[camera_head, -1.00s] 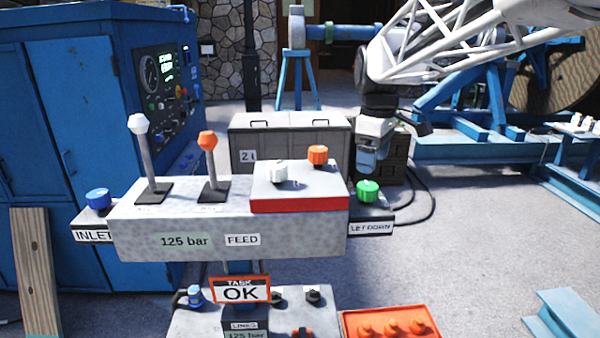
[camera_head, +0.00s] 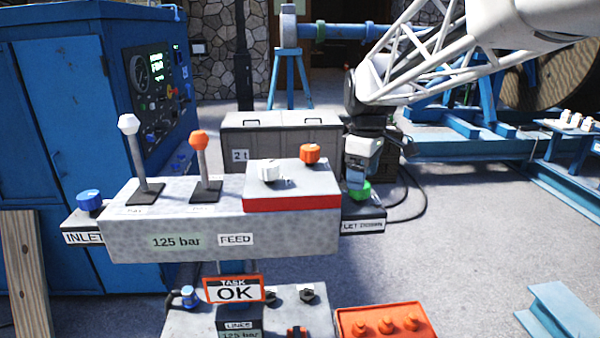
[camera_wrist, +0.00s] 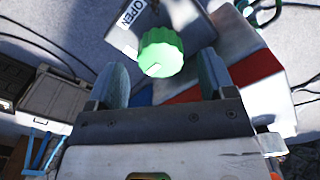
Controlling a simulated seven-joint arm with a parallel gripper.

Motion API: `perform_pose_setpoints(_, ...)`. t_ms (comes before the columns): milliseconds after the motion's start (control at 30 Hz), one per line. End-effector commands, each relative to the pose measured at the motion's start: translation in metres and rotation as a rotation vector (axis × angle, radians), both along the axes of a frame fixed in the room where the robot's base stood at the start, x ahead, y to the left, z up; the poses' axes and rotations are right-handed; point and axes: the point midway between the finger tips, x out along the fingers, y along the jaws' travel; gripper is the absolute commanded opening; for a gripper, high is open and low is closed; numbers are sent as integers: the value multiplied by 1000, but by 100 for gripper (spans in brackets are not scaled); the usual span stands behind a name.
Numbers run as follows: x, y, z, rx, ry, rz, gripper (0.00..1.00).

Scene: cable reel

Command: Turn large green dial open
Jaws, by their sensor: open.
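The large green dial (camera_head: 360,191) sits on the small side block at the right of the control console. The block carries a label that reads like LET DOWN. My gripper (camera_head: 356,184) is over the dial in the head view and partly hides it. In the wrist view the green dial (camera_wrist: 161,52) shows a ribbed rim and a white mark on its face. It lies just beyond and between the two fingertips of my gripper (camera_wrist: 160,72), which are open and spread apart. An OPEN label (camera_wrist: 131,14) is beside the dial. I cannot tell whether the fingers touch it.
The console (camera_head: 200,222) has a white-topped lever (camera_head: 143,160), an orange-topped lever (camera_head: 202,155), a white knob (camera_head: 269,171) and an orange knob (camera_head: 310,153) close by. A blue knob (camera_head: 90,200) is at the left. An orange box (camera_head: 380,322) stands lower right.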

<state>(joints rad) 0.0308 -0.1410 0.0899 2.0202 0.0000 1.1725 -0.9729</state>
Motion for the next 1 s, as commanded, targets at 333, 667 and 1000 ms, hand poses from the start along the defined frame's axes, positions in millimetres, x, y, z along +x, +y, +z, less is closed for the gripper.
perform_pose_setpoints(333, 0, 0, -30, 0, 0, 0, 76)
perform_pose_setpoints(667, 0, 0, -32, 0, 0, 0, 76)
perform_pose_setpoints(1000, 0, 0, -31, 0, 0, 0, 27)
